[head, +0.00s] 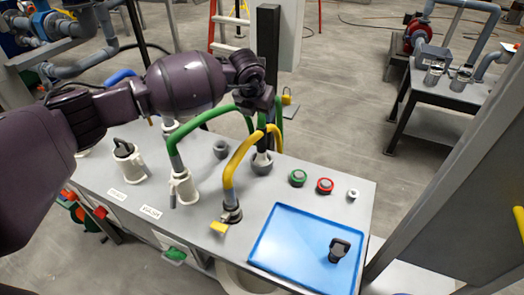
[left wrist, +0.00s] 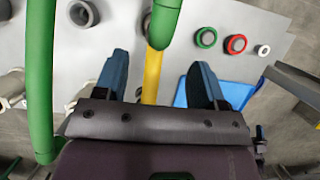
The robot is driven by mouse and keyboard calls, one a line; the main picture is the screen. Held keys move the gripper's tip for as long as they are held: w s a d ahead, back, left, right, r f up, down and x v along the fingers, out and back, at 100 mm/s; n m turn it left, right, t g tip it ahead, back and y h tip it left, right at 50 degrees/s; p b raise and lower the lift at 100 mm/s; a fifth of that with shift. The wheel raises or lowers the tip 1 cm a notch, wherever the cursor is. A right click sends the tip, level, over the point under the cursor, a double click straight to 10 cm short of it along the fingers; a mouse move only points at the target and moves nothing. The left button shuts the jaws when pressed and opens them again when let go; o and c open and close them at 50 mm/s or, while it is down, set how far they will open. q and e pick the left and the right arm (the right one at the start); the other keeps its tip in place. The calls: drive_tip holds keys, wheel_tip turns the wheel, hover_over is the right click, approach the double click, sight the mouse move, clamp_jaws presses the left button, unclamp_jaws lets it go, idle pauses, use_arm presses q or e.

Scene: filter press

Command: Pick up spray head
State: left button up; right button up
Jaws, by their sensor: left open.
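A small black part that looks like the spray head (head: 339,250) lies in the blue tray (head: 262,258) at the front right of the bench. I cannot tell its exact shape. My left gripper (head: 262,112) is over the middle of the bench, among the green and yellow hoses, well behind and left of the tray. In the left wrist view its two blue fingers (left wrist: 158,76) are apart, with the green and yellow hoses showing between and beyond them. The spray head is hidden in that view. My right gripper is not in view.
A green hose (head: 201,119) arches beside my left gripper, and a yellow hose (head: 229,172) stands in front. A green ring (head: 297,178), a red ring (head: 324,185) and a small white ring (head: 353,194) sit behind the tray. A grey post (head: 445,170) rises at right.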

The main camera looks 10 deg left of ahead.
sight(260, 120)
use_arm(q)
drive_tip(key=shift+b+x, duration=0.65)
drive_tip(key=shift+x, duration=2.9)
drive_tip(key=shift+s+a, duration=0.1)
drive_tip(key=shift+s, duration=0.05)
clamp_jaws()
